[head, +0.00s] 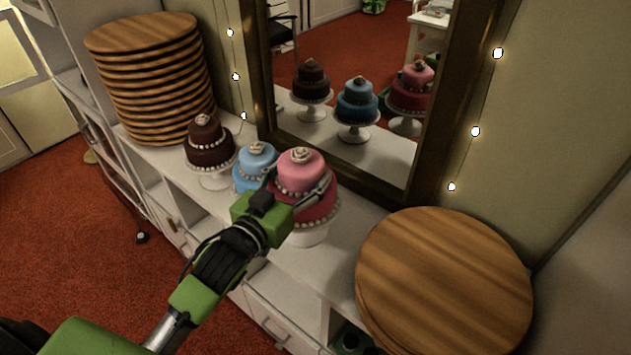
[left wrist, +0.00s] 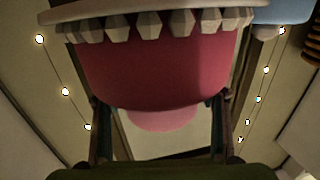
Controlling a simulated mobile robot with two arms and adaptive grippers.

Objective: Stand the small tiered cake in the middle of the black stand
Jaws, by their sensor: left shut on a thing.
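A pink two-tier cake (head: 301,172) with a rose on top and a row of pale beads stands upright at a white pedestal (head: 308,237). My left gripper (head: 300,178) has its fingers on both sides of the upper tier, shut on it. In the left wrist view the pink cake (left wrist: 160,65) appears upside down between the fingers. I cannot tell whether it touches the pedestal. A blue tiered cake (head: 257,153) is partly hidden behind it, and a dark brown tiered cake (head: 208,145) stands further left. No black stand is visible. My right gripper is not in view.
A tall stack of round wooden boards (head: 150,85) stands at the back left. More round boards (head: 445,285) lie at the right. A framed mirror (head: 350,130) behind reflects the cakes. The white counter (head: 352,222) has a small bare strip beside the pink cake.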

